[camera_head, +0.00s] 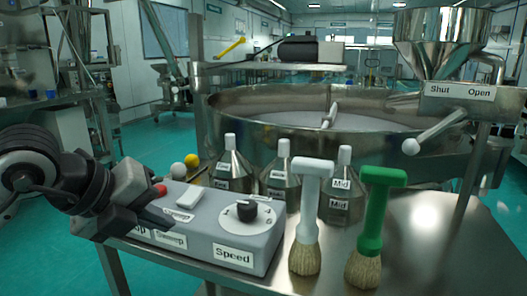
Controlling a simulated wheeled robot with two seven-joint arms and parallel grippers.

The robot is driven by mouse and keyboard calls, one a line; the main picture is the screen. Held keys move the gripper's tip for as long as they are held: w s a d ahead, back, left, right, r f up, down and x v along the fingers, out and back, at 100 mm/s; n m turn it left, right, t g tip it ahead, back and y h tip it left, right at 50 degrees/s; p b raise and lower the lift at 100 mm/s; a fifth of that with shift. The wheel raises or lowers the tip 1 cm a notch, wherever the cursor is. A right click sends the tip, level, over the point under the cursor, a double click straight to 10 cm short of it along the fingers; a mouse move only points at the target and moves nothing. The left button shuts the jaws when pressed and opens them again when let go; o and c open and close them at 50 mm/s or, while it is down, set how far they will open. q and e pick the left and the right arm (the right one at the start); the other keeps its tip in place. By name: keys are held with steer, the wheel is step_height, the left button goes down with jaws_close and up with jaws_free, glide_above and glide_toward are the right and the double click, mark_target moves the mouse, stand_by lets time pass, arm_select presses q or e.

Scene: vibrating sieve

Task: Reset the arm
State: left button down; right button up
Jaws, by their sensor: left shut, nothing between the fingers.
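My left gripper (163,222) is shut and empty. It comes in from the left and sits over the left end of the grey control box (262,262), next to a red button (160,190). I cannot tell whether it touches the box. The box also has a white switch (185,201) and a black speed knob (246,208) on a white dial. My right gripper is not in view.
A white-handled brush (312,200) and a green-handled brush (374,215) stand upright right of the box. Several labelled metal bottles (232,168) stand behind it. The round sieve (300,135) and a hopper with a shut/open lever (435,133) are farther back.

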arm_select(q)
steer(key=s+d+f+m+g+h, duration=0.1)
steer(key=s+d+g+h, duration=0.2)
steer(key=s+d+h, duration=0.3)
steer(key=s+d+m+g+h, duration=0.1)
steer(key=s+d+g+h, duration=0.15)
steer(key=d+h, duration=0.45)
steer(key=w+a+f+n+t+y, duration=0.2)
steer(key=a+f+n+t+y, duration=0.5)
steer(key=n, duration=0.7)
steer(key=w+a+f+n+t+y, duration=0.2)
steer(key=f+n+t+y, duration=0.3)
steer(key=f+n+t, duration=0.6)
steer(key=s+a+f+n+g+y, duration=0.1)
steer(key=s+f+n+g+y, duration=0.2)
steer(key=s+f+n+g, duration=0.3)
steer(key=s+f+g, duration=0.2)
steer(key=s+f, duration=0.3)
steer(key=f, duration=0.2)
steer(key=shift+a+f, duration=0.3)
steer(key=shift+a, duration=0.05)
